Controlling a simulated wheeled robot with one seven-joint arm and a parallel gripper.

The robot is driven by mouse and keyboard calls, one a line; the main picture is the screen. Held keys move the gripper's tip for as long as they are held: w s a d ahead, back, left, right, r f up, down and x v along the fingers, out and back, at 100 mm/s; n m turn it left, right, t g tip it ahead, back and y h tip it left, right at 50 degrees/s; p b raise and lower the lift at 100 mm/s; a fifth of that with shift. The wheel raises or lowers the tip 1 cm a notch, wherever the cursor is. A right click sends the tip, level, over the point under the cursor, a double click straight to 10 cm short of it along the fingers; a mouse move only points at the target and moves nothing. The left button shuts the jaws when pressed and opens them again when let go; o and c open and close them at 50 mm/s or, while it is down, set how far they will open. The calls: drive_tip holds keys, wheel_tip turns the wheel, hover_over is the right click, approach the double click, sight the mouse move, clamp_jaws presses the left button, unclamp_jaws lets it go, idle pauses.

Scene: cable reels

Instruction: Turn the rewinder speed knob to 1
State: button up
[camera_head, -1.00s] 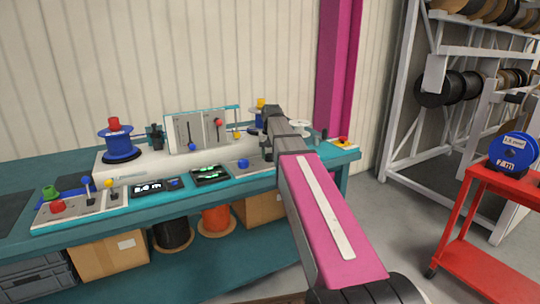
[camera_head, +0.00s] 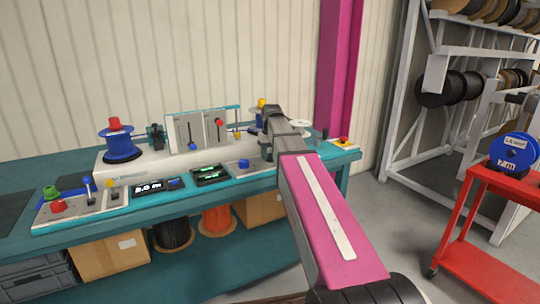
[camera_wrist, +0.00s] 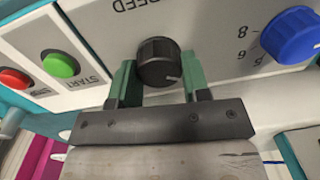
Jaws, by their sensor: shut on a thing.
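In the wrist view a black ribbed knob (camera_wrist: 158,62) sits on a light grey panel (camera_wrist: 215,30). Lettering ending in "PEED" shows upside down beside it. A pale pointer mark is on the knob's lower right edge; no scale numbers are readable around it. My gripper (camera_wrist: 158,78) has its two green fingers on either side of the knob and is shut on it. In the head view my arm hides the knob, and my gripper (camera_head: 266,148) shows only in part at the bench's right half.
A blue knob (camera_wrist: 291,35) with scale numbers is right of my gripper. A green START button (camera_wrist: 61,64) and a red button (camera_wrist: 14,79) are at left. In the head view a teal bench (camera_head: 200,188) carries reels and panels; a red cart (camera_head: 485,235) stands at right.

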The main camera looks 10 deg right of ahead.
sight(271, 154)
drive_tip(key=o, duration=0.9)
drive_tip(key=shift+r, duration=0.1)
drive_tip(key=r, duration=1)
drive_tip(key=shift+d+r, duration=0.2)
drive_tip(key=shift+r, duration=0.15)
